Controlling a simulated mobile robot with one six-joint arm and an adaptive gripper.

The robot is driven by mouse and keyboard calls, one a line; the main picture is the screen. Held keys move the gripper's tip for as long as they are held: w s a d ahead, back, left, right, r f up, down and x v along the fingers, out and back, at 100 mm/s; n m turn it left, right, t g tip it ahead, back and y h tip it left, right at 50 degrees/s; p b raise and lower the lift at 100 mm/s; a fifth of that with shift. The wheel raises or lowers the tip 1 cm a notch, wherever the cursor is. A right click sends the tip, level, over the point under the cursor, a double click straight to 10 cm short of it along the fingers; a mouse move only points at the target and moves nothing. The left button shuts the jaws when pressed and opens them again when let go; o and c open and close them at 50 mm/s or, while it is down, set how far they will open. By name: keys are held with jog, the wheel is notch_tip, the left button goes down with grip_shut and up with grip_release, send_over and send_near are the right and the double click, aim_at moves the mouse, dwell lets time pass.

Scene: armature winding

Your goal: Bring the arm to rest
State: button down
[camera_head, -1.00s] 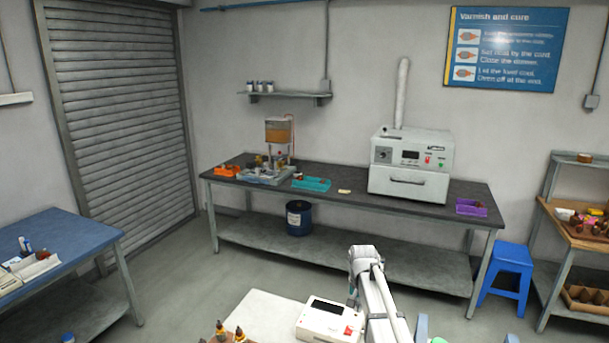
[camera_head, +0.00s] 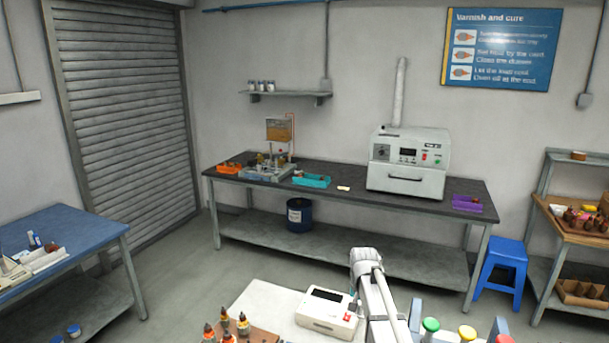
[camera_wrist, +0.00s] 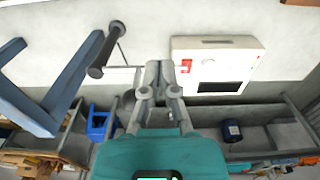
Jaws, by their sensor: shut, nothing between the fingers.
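In the wrist view my gripper (camera_wrist: 158,78) points down, its two fingers together and nothing between them. It hangs over a pale bench top, beside a white tester box (camera_wrist: 217,66) with a dark screen and a red button. In the head view my arm (camera_head: 375,295) rises at the bottom middle, just right of that white box (camera_head: 328,312). My gripper does not show in the head view. No held object is seen.
A blue frame with a dark handle (camera_wrist: 97,70) stands left of my gripper. A block with several armatures (camera_head: 262,335) is at the near bench edge. Colored knobs (camera_head: 430,325) are at lower right. The dark bench (camera_head: 330,187) with oven stands beyond.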

jog(key=s+f+n+b, duration=0.2)
jog(key=s+f+b, duration=0.2)
jog(key=s, duration=0.6)
jog(key=s+f+n+b, duration=0.2)
jog(key=s+f+b, duration=0.3)
jog(key=s, duration=0.6)
jog(key=shift+f, duration=0.35)
